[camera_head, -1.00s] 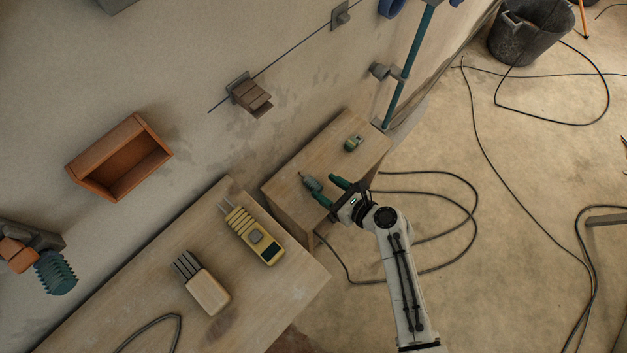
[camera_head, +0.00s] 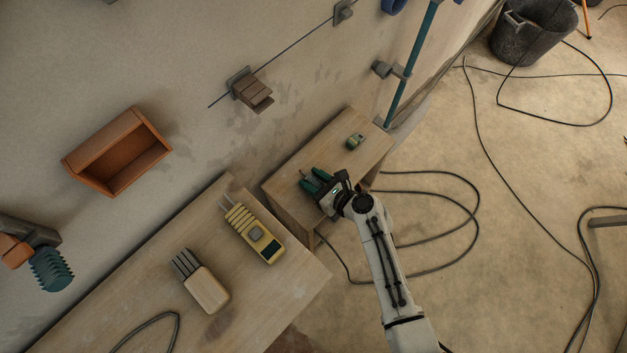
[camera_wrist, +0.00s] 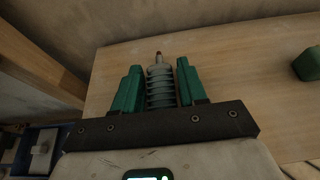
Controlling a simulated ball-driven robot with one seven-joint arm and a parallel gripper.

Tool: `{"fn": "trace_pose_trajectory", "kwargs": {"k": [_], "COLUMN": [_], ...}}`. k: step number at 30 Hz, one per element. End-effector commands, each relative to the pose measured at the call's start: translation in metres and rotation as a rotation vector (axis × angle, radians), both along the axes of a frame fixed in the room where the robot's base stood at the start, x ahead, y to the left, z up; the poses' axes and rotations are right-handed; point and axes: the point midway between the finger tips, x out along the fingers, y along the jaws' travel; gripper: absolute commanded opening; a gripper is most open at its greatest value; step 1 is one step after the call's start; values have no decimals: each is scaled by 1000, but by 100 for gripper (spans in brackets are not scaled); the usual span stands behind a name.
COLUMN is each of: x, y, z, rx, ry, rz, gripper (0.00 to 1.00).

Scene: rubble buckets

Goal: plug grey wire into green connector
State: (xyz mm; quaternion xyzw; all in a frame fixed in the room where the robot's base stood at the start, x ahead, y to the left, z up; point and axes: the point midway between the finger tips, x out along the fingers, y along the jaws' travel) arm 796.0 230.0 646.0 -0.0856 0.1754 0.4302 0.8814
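A grey ribbed plug-like piece with a thin pointed tip (camera_wrist: 160,87) lies on the small wooden table. In the wrist view it sits between the two green fingers of my gripper (camera_wrist: 160,84). Narrow gaps seem to show at its sides, so my gripper looks open around it. In the head view my gripper (camera_head: 312,180) mostly covers this piece, and I cannot see a wire leading from it. A small green piece with a pale part (camera_head: 355,142) lies farther back on the same table. Its green edge shows in the wrist view (camera_wrist: 308,63). I cannot tell whether it is the green connector.
A larger wooden table (camera_head: 290,300) holds a yellow device (camera_head: 252,233) and a beige pronged block (camera_head: 207,289). An orange-brown box (camera_head: 118,150) and a teal ribbed piece (camera_head: 52,270) are at the wall side. Dark cables (camera_head: 470,200) and a black bucket (camera_head: 530,35) are on the floor.

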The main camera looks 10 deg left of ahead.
Motion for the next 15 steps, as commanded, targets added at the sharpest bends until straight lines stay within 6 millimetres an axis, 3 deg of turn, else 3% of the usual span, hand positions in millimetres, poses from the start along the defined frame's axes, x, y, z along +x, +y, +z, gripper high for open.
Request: {"fn": "trace_pose_trajectory", "kwargs": {"k": [11, 15], "x": [0, 0], "y": [0, 0], "z": [0, 0], "rx": [0, 0], "ry": [0, 0], "rz": [0, 0], "gripper": [5, 3]}}
